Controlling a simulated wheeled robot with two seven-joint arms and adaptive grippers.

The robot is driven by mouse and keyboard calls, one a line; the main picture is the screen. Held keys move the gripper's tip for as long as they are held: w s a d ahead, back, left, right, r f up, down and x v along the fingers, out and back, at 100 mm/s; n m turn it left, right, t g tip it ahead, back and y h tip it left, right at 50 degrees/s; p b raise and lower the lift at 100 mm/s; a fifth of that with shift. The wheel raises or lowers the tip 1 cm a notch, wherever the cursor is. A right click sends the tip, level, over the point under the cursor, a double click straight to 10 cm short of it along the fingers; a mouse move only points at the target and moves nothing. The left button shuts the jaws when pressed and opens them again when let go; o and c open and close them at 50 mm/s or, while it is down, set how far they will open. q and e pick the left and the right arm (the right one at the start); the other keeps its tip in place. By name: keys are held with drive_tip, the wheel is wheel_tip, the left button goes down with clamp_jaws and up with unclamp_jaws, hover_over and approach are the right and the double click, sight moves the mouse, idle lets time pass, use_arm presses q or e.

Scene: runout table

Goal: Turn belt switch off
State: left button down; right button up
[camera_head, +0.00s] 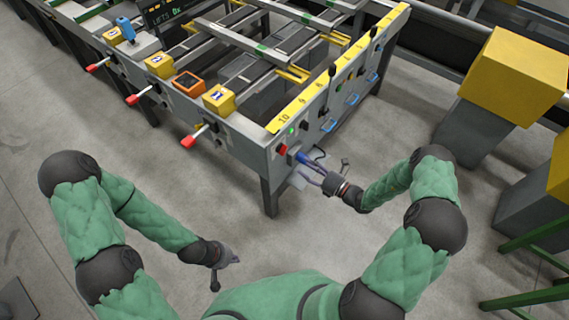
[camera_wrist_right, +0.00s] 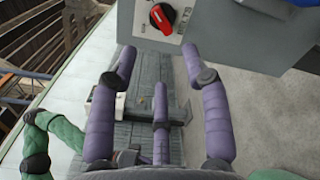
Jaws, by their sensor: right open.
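In the right wrist view a rotary switch (camera_wrist_right: 162,17) with a red handle on a black disc sits on a white plate on a grey box (camera_wrist_right: 203,28). In the head view my right gripper (camera_head: 307,168) is at the near corner of the runout table, by a small red part (camera_head: 282,149). My left gripper (camera_head: 226,273) is open and empty, low above the floor.
The runout table (camera_head: 238,147) has a yellow numbered strip (camera_head: 283,119) and black levers along its end. Red-handled levers (camera_head: 195,136) stick out of its front. Yellow and grey blocks (camera_head: 512,75) stand at the right. The floor between is clear.

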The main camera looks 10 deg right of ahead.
sight(285, 152)
drive_tip(key=b+x, duration=0.3)
drive_tip(key=x, duration=0.7)
drive_tip(key=shift+w+a, duration=0.15)
drive_tip(key=shift+w, duration=0.2)
clamp_jaws()
